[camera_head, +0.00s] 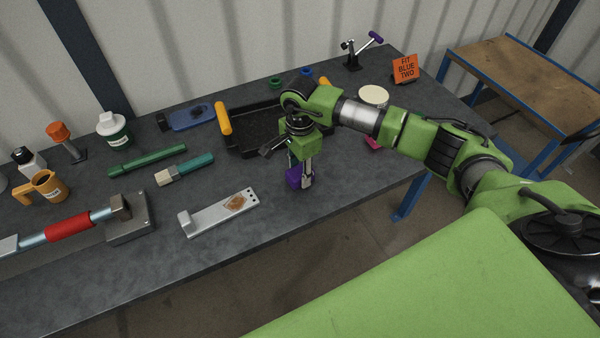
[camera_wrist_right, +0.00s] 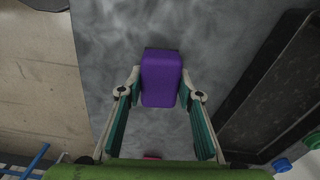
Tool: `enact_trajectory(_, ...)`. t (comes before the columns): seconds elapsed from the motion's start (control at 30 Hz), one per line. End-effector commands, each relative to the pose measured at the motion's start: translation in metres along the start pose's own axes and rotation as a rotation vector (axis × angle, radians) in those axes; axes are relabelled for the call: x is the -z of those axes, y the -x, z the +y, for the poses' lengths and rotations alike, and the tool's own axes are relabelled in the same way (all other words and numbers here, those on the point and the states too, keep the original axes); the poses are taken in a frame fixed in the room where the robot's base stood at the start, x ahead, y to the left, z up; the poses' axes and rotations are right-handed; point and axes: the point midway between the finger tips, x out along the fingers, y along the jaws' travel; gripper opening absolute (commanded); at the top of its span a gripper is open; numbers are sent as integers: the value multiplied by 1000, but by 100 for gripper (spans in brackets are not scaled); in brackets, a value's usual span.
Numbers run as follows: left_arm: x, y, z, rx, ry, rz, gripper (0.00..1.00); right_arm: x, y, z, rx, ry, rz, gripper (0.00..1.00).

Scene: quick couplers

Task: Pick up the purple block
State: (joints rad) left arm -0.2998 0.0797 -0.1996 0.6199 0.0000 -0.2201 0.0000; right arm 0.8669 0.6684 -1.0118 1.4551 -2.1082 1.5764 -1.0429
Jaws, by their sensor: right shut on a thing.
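The purple block (camera_head: 294,178) is at my right gripper (camera_head: 302,179), over the front part of the dark table. In the right wrist view the purple block (camera_wrist_right: 161,79) sits between the two fingertips of my right gripper (camera_wrist_right: 160,88), which touch it on both sides. The gripper is shut on it. Part of the block is hidden by a finger in the head view. I cannot tell clearly whether the block is clear of the tabletop. My left gripper is not in view.
A black tray (camera_head: 245,151) with yellow handles lies behind the gripper. A metal bracket (camera_head: 215,215) lies to the left, near the table (camera_head: 250,251) edge. A brush (camera_head: 184,170) and a green tube (camera_head: 147,161) lie farther left. An orange sign (camera_head: 404,68) stands at the back right.

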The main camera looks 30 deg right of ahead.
Motion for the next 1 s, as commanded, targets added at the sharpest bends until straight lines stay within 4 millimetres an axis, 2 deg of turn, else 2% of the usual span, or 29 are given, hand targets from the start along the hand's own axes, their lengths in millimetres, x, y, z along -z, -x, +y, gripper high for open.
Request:
enact_trajectory(0.17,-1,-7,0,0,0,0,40,0,13,-1,5,0,0,10)
enact_trajectory(0.27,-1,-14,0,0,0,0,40,1,28,-2,6,1,1,10)
enact_trajectory(0.37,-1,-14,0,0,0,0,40,-6,45,11,4,3,0,10)
enact_trajectory(0.57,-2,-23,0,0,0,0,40,-26,91,44,8,7,1,10)
enact_trajectory(0.8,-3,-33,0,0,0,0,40,-53,111,89,4,5,0,10)
enact_trajectory(1.0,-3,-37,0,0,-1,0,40,-66,124,112,2,3,-1,10)
